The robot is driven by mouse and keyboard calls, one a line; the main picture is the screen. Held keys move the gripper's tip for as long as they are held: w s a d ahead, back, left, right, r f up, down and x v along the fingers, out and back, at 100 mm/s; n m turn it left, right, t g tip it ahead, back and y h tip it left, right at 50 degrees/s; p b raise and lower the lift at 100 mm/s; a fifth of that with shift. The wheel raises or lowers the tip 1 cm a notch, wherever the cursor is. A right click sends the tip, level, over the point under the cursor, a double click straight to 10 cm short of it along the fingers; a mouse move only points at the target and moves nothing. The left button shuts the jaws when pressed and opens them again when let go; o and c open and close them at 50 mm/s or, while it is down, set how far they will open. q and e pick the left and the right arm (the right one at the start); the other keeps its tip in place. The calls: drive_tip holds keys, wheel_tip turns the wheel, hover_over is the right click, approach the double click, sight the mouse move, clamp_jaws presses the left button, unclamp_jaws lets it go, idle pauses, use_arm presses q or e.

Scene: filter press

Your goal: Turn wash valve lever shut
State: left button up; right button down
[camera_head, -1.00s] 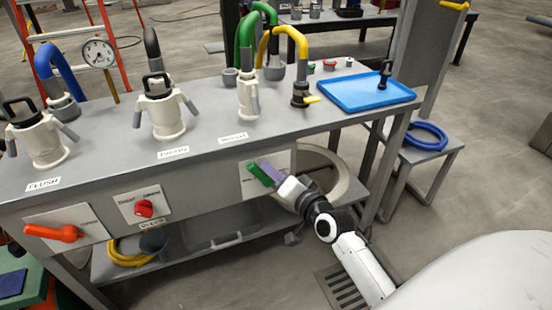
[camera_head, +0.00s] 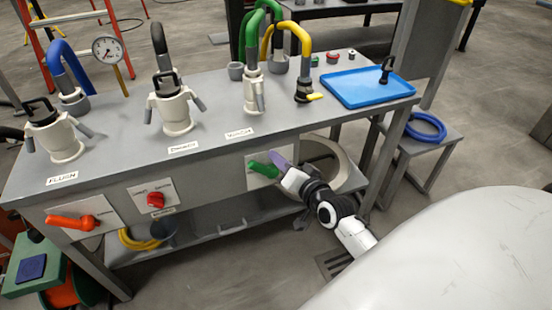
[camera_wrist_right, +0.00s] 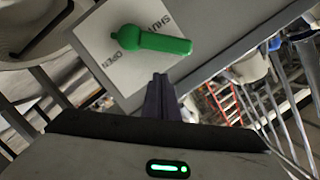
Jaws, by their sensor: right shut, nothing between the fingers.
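The green wash valve lever (camera_head: 263,169) is on a pale plate on the bench's front panel, below the WASH label (camera_head: 239,134). In the right wrist view, the lever (camera_wrist_right: 160,42) has its round hub at the left and its handle pointing right. The plate (camera_wrist_right: 105,55) reads SHUT at upper right and OPEN at lower left. My right gripper (camera_head: 277,157) is shut and empty, its purple-grey fingertips beside the lever's handle. In the wrist view the fingertips (camera_wrist_right: 158,82) are just below the handle; I cannot tell if they touch. My left gripper is not in view.
A red-orange lever (camera_head: 73,222) and a red knob (camera_head: 156,199) are on the same panel to the left. Above are hose fittings and a blue tray (camera_head: 367,88). A round pale tub (camera_head: 335,160) stands behind my right gripper.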

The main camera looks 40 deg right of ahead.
drive_tip(key=d+r+p+v, duration=0.1)
drive_tip(key=v, duration=0.9)
drive_tip(key=s+a+f+n+g+y+p, duration=0.2)
drive_tip(key=s+a+n, duration=0.4)
drive_tip(key=a, duration=0.5)
drive_tip(key=s+a+f+n+g+y+p, duration=0.2)
drive_tip(key=s+a+f+n+g+p, duration=0.3)
drive_tip(key=a, duration=0.6)
drive_tip(key=s+f+n, duration=0.1)
drive_tip(key=s+f, duration=0.1)
drive_tip(key=shift+s+y, duration=0.35)
drive_tip(key=shift+y, duration=0.05)
